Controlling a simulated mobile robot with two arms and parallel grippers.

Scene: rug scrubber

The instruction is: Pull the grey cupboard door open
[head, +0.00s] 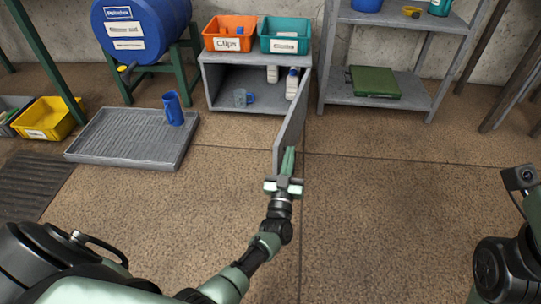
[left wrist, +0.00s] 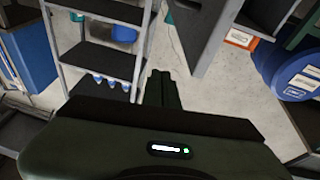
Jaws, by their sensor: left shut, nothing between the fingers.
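The grey cupboard (head: 205,80) stands against the back wall in the head view. Its door (head: 287,125) is swung wide open on the right side, with its free edge towards me, and the inside shows. My left gripper (head: 288,155) is shut and empty, its fingers close beside the right face of the door near the free edge. I cannot tell whether they touch it. The left wrist view shows my left gripper's fingers (left wrist: 162,88) together and a grey panel (left wrist: 215,35) beyond them. My right arm shows at the right edge of the head view, but its gripper does not.
A grey shelf (head: 385,95) is on the right. A tray (head: 110,140) with a blue jug (head: 173,108) lies left. The floor in front is clear.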

